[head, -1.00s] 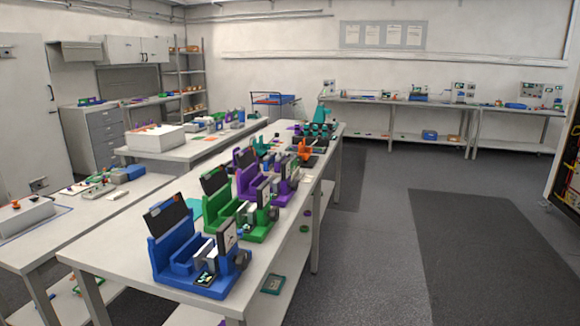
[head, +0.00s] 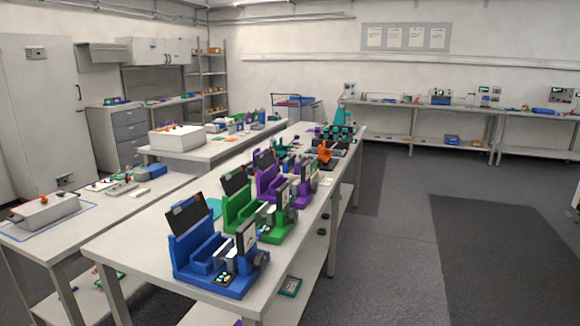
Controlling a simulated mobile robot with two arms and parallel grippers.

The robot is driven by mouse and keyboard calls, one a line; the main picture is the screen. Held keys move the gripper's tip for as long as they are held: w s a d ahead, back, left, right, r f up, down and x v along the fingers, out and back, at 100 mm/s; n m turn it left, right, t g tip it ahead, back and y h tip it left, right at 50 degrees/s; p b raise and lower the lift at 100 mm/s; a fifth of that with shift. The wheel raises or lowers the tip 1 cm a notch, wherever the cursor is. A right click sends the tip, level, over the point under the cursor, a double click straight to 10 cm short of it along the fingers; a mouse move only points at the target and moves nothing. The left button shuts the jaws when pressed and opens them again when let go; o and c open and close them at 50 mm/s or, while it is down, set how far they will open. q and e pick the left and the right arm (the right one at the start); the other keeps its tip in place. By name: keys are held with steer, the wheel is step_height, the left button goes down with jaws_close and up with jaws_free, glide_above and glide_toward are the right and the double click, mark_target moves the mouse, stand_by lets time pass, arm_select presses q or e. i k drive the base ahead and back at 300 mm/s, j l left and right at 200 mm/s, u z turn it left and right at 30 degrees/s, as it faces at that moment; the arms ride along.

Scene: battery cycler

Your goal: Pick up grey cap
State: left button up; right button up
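I cannot make out a grey cap for certain in the head view. A dark grey round part (head: 262,258) sits at the right end of the blue cycler station (head: 207,262) on the near bench, but it is too small to tell whether it is a cap. The green station (head: 243,210) and the purple station (head: 272,184) stand in a row behind the blue one. Neither of my grippers shows in this view.
The long bench (head: 135,243) fills the middle, with an orange device (head: 325,152) farther back. Another bench with a white box (head: 177,139) stands to the left. Open grey floor with a dark mat (head: 490,245) lies to the right.

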mark_target(290, 157)
steer(key=i+l+z, duration=0.35)
steer(key=i, duration=0.45)
steer(key=i+z, duration=0.4)
steer(key=i, duration=0.35)
steer(key=i+u, duration=0.15)
steer(key=i, duration=0.3)
steer(key=i+l+u, duration=0.15)
steer(key=i, duration=0.3)
steer(key=i+l+u, duration=0.15)
steer(key=i, duration=0.3)
steer(key=i+l+u, duration=0.15)
steer(key=i, duration=0.3)
